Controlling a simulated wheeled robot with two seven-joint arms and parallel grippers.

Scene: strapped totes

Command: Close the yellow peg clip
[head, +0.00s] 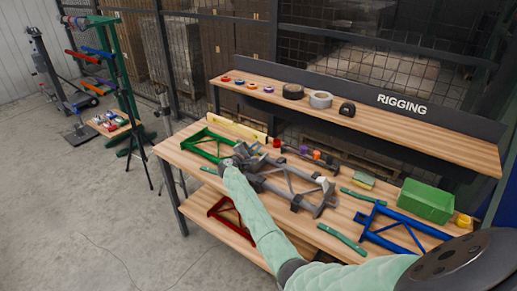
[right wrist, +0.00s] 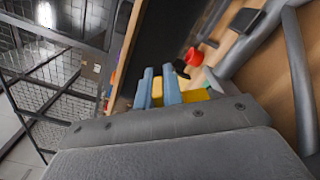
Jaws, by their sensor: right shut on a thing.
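My right gripper (head: 247,153) reaches over the bench to the left end of the grey frame (head: 285,183). In the right wrist view, its two blue-grey fingers (right wrist: 164,88) are shut on a yellow piece, which I take for the yellow peg clip (right wrist: 157,92). More yellow shows beside the right finger. The fingers hide much of it, so I cannot tell whether the clip is closed. In the head view the clip cannot be made out at the gripper. My left gripper is not in view.
A green frame (head: 208,143), yellow bar (head: 236,129), red cup (head: 277,143), blue frame (head: 398,228) and green box (head: 426,201) lie around on the bench. The raised shelf (head: 420,133) behind holds tape rolls. A red frame (head: 226,213) is on the lower shelf.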

